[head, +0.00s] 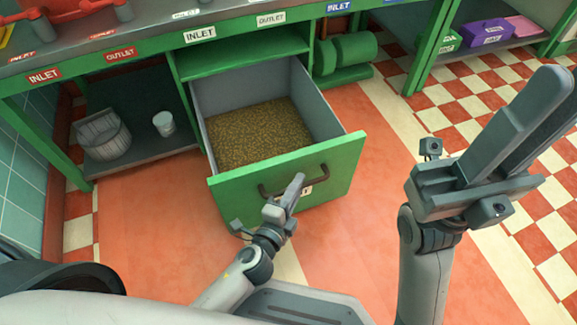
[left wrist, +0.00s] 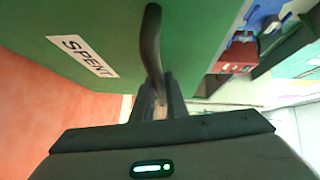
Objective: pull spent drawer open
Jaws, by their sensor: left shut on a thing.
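The green spent drawer (head: 228,197) stands pulled well out from under the green bench. Its grey-walled inside holds a bed of brown grains (head: 255,133). My left gripper (head: 297,186) is at the drawer front, shut on the dark curved handle (head: 268,191). In the left wrist view the handle (left wrist: 151,45) runs down between the fingers (left wrist: 160,100), and the drawer front carries a white label (left wrist: 83,56) reading SPENT. My right gripper (head: 510,135) is raised at the right, away from the drawer, its two long fingers close together; whether they touch is unclear.
A wooden bucket (head: 103,135) and a white cup (head: 164,123) stand on the low shelf left of the drawer. Purple and pink bins (head: 487,32) sit on a shelf at the upper right. The floor before the drawer is clear.

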